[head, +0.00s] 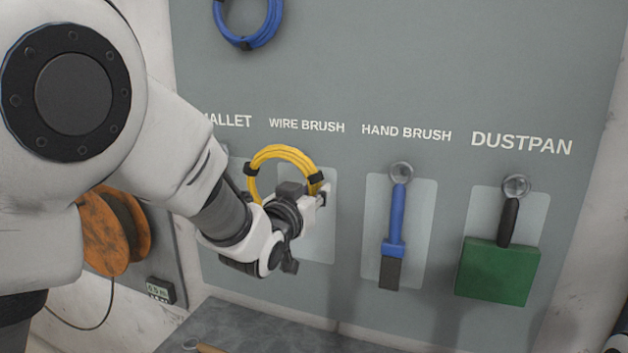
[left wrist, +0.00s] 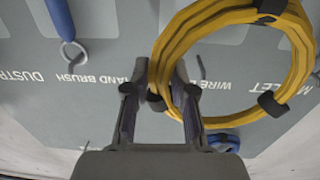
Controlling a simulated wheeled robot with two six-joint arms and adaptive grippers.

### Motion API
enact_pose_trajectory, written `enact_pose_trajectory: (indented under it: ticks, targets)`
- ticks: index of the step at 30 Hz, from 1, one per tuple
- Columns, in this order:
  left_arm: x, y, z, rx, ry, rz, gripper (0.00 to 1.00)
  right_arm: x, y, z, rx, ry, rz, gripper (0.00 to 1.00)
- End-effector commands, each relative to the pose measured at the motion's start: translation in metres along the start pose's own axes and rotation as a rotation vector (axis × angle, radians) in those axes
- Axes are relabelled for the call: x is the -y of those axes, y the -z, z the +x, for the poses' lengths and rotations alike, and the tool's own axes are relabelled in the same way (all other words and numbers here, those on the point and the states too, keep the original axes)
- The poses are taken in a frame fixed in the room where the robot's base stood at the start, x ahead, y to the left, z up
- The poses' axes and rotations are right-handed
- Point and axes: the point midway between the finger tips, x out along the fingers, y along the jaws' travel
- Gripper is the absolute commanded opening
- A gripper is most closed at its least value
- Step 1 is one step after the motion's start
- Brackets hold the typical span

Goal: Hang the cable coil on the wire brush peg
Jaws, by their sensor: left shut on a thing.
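The yellow cable coil (head: 283,152) with black ties is upright in front of the wire brush panel (head: 319,242), under the "WIRE BRUSH" label (head: 306,126). My left gripper (head: 318,193) is shut on the coil's lower right side in the head view. In the left wrist view, the coil (left wrist: 170,45) passes at the fingers (left wrist: 167,88) and extends to the right. A thin peg (left wrist: 201,68) shows through the coil's ring near the "WIRE" lettering. In the head view this peg is hidden behind the coil and gripper. Whether the coil touches it, I cannot tell.
A blue hand brush (head: 393,238) and a green dustpan (head: 498,270) hang to the right. A blue cable coil (head: 248,28) hangs above. An orange spool (head: 104,232) is at the left. A grey worktop (head: 260,335) lies below.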

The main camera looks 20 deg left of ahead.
Motion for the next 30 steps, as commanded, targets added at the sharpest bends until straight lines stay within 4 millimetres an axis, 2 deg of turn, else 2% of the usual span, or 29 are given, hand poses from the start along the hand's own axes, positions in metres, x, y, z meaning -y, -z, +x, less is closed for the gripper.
enact_pose_trajectory:
  ticks: [30]
  targets:
    - [0.003,-0.002,0.07,-0.003,0.001,0.002,0.0,0.0,0.0,-0.025,0.0,0.0,0.0,0.4]
